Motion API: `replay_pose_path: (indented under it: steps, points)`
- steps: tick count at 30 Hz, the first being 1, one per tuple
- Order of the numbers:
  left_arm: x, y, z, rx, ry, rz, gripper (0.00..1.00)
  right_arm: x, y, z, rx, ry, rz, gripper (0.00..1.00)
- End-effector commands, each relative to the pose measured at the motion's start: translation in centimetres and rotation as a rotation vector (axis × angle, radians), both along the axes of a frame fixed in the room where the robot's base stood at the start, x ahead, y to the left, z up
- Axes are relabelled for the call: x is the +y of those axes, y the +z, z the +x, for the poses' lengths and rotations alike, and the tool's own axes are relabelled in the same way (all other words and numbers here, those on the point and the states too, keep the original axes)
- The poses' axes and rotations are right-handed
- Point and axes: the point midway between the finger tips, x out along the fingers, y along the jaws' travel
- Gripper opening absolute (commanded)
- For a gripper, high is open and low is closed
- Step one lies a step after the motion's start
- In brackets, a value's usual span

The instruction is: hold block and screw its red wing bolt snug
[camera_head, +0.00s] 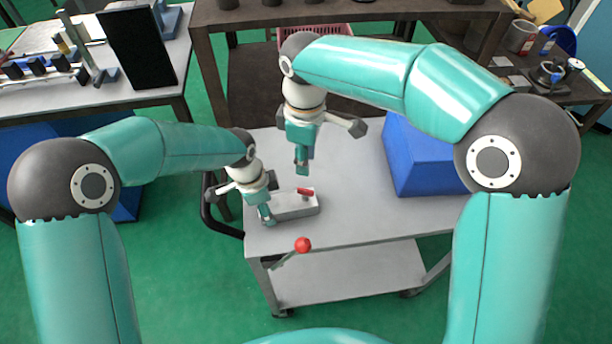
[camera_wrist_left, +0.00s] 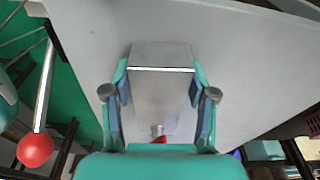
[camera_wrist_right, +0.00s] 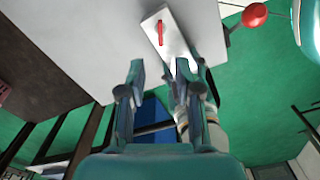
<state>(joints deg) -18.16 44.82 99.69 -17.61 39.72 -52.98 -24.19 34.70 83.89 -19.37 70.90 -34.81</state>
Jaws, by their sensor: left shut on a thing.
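The grey metal block (camera_head: 291,208) lies on the grey cart top near its front left edge. My left gripper (camera_head: 268,214) is shut on the block; its fingers (camera_wrist_left: 160,95) press on two opposite sides. The red wing bolt (camera_head: 306,192) sits on the block's top toward its right end, and shows in the right wrist view (camera_wrist_right: 159,32) as a red bar on the block (camera_wrist_right: 176,42). In the left wrist view its red part (camera_wrist_left: 159,140) is mostly hidden by my gripper. My right gripper (camera_head: 302,168) is open and empty, above and behind the block, apart from it.
A red ball (camera_head: 303,244) on a rod sticks out at the cart's front edge, near the block. A blue box (camera_head: 420,160) stands on the right of the cart top (camera_head: 350,215). The top between block and box is clear. A dark bench (camera_head: 340,12) stands behind.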

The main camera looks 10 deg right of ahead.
Motion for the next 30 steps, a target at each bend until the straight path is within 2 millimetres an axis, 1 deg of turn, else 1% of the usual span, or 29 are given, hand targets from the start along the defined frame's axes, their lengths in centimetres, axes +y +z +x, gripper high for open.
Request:
replay_pose_path:
  steps: [9,15,21,30]
  points:
    - [0.0,-0.1,-0.1,0.003,0.0,0.001,0.24,-0.1,-5.9,-0.1,0.006,0.0,-0.002,0.33]
    - [0.0,-0.1,-0.1,0.003,0.0,0.001,0.24,0.0,-9.1,-0.1,0.005,-0.001,-0.001,0.33]
    - [0.0,-0.1,-0.1,0.003,0.0,0.001,0.24,0.0,-10.5,-0.1,0.003,0.0,-0.001,0.33]
    - [0.0,-0.1,-0.1,0.003,0.0,0.001,0.24,0.0,-10.7,0.0,0.001,0.0,0.0,0.33]
